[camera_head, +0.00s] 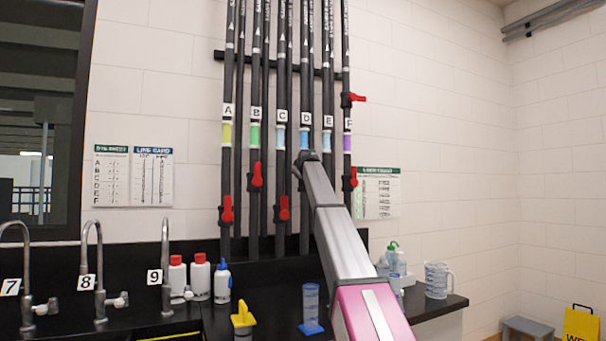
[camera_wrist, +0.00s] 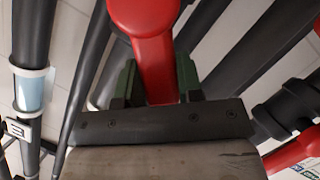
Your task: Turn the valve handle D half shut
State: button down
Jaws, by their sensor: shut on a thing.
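In the wrist view a red valve handle (camera_wrist: 150,48), which I take to be handle D, lies between the two green-padded fingers of my gripper (camera_wrist: 157,82). The gripper is shut on it. The handle runs up and down in that picture, with its round end at the top. Its exact angle to its pipe is unclear.
Other red handles sit close by on pipes B (camera_head: 257,175), C (camera_head: 284,208) and F (camera_head: 351,179). A pipe with label E (camera_wrist: 17,130) shows left in the wrist view. Below, the black counter holds bottles (camera_head: 200,277), a blue cylinder (camera_head: 311,305) and a jug (camera_head: 437,280).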

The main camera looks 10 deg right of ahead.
jog(key=shift+a+f, duration=0.1)
jog(key=shift+f, duration=0.1)
dwell(0.4)
jog(key=c, duration=0.8)
grip_release()
jog(key=shift+o, duration=0.2)
jog(key=shift+s+r, duration=0.1)
jog(key=shift+s, duration=0.05)
jog(key=v, duration=1)
jog(key=shift+s, duration=0.3)
jog(key=shift+a, duration=0.1)
